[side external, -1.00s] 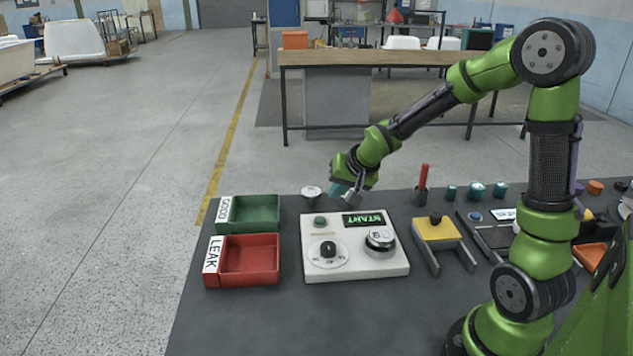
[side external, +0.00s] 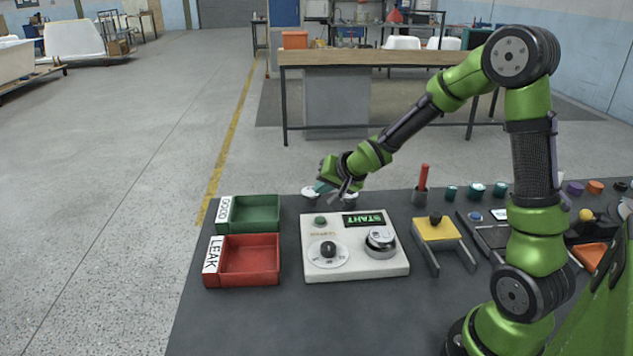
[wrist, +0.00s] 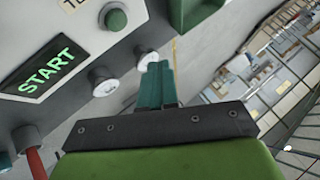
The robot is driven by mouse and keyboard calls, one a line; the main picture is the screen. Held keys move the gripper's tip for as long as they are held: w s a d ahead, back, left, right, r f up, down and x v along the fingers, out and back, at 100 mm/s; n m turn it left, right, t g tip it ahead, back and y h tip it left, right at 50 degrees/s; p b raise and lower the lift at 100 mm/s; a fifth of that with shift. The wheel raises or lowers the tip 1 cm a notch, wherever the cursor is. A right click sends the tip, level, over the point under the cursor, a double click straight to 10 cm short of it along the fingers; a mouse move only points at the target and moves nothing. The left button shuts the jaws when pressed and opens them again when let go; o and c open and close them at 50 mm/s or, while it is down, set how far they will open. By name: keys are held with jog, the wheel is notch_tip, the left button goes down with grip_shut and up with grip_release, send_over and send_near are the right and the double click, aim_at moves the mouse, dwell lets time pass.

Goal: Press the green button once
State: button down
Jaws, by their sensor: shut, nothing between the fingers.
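The green button (side external: 320,220) is a small round cap at the top left of the white control box (side external: 318,270). In the wrist view the green button (wrist: 116,19) is near the top, left of my fingers. My gripper (side external: 321,188) is behind the box's far edge, above and apart from the button. In the wrist view my teal fingers (wrist: 156,84) are together with nothing between them. The lit START display (side external: 364,219) is right of the button; it also shows in the wrist view (wrist: 40,76).
The box also carries a black knob (side external: 328,249) and a round dial (side external: 380,241). A green GOOD tray (side external: 277,215) and a red LEAK tray (side external: 275,259) are to its left. Small white-topped gauges (side external: 310,192) stand behind it. A yellow stand (side external: 437,232) is to its right.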

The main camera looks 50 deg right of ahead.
aim_at(323, 220)
jog(key=shift+f, duration=2.9)
jog(key=shift+f, duration=0.15)
jog(key=shift+f, duration=0.25)
jog(key=shift+f, duration=0.45)
jog(key=shift+r, duration=0.1)
dwell(0.4)
jog(key=shift+r, duration=0.75)
jog(key=shift+r, duration=2.55)
